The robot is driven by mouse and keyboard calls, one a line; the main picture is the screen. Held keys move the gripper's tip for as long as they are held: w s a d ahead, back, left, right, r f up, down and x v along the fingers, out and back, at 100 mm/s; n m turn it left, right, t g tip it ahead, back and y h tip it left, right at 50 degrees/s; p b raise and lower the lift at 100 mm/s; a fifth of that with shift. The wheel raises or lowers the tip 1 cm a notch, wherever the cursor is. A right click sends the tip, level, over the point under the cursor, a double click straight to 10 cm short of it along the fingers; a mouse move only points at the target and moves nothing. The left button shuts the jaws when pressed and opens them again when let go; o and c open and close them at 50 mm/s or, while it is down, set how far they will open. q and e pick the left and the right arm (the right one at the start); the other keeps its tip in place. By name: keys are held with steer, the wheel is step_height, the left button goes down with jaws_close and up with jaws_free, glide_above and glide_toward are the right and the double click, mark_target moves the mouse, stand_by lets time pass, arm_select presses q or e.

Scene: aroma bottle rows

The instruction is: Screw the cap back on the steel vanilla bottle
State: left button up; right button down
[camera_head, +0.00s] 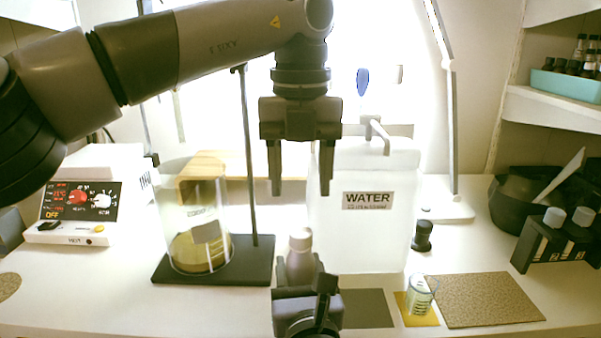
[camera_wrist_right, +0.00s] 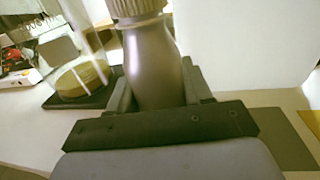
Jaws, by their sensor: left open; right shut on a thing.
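The steel bottle (camera_head: 300,263) stands upright at the front middle of the bench. In the right wrist view the bottle (camera_wrist_right: 152,65) has a smooth grey body. A ribbed cap (camera_wrist_right: 137,8) sits on its neck, cut off by the top edge. The cap also shows in the head view (camera_head: 300,238); I cannot tell how tight it is. My right gripper (camera_head: 304,284) is shut around the bottle's body from the front. My left gripper (camera_head: 300,188) points down, open and empty, above the cap and apart from it.
A glass cylinder (camera_head: 195,215) stands on a dark stand base (camera_head: 213,270) to the left. A white WATER container (camera_head: 365,240) is close behind on the right. A small beaker (camera_head: 420,295), a cork mat (camera_head: 485,300) and a dark bottle (camera_head: 422,236) lie further right. A hotplate device (camera_head: 85,205) is far left.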

mark_target(301, 232)
arm_select(q)
steer(key=shift+f, duration=4)
steer(key=shift+c, duration=0.3)
jaws_close()
